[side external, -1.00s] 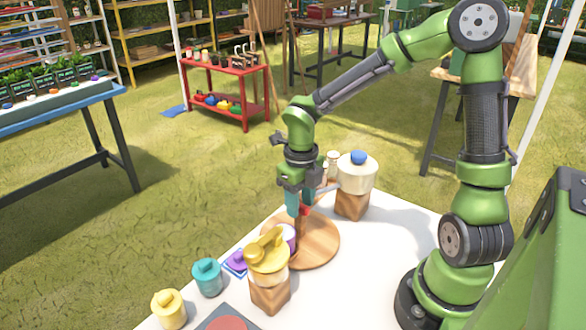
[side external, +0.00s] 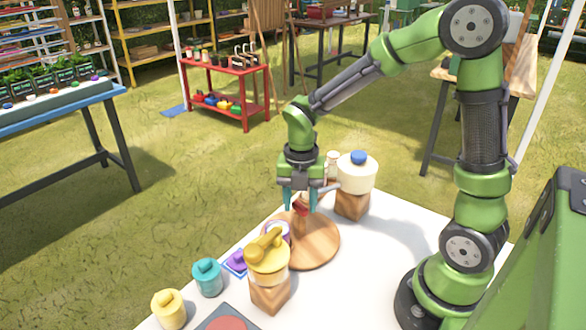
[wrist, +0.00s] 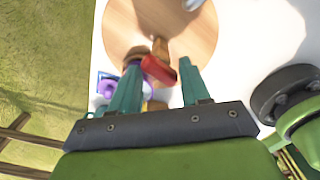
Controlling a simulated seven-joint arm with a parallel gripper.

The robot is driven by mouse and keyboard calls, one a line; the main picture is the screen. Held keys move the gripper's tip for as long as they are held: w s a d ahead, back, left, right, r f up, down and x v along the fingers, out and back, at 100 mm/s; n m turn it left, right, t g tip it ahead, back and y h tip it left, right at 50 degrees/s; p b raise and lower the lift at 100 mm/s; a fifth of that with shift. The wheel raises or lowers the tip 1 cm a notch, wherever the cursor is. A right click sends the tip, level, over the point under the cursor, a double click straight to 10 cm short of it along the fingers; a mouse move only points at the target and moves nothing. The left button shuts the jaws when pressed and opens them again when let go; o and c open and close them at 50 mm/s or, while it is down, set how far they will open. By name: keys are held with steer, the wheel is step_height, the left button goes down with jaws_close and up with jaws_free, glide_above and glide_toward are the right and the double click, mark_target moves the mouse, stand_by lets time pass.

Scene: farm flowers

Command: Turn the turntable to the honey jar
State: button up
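The turntable (side external: 318,248) is a round wooden disc on the white table; it also shows at the top of the wrist view (wrist: 120,30). A wooden piece with a red end (side external: 301,208) stands up from it; the red part (wrist: 160,71) also shows in the wrist view. A jar with a yellow lid and knobbed handle (side external: 267,258), possibly the honey jar, sits on a wooden block at the disc's near edge. My gripper (side external: 301,209) is above the disc, fingers apart on either side of the red part. In the wrist view, my fingertips (wrist: 158,64) are apart; contact cannot be told.
A white jar with a blue lid (side external: 358,172) stands on a wooden block behind the disc. Teal (side external: 207,278) and yellow (side external: 169,310) lidded pots and a purple knobbed piece (side external: 237,259) lie at the near left. The table right of the disc is clear.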

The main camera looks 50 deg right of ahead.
steer(key=m, duration=0.5)
steer(key=shift+m, duration=0.4)
steer(key=m, duration=0.5)
step_height(320, 180, up, 17)
steer(key=m, duration=0.2)
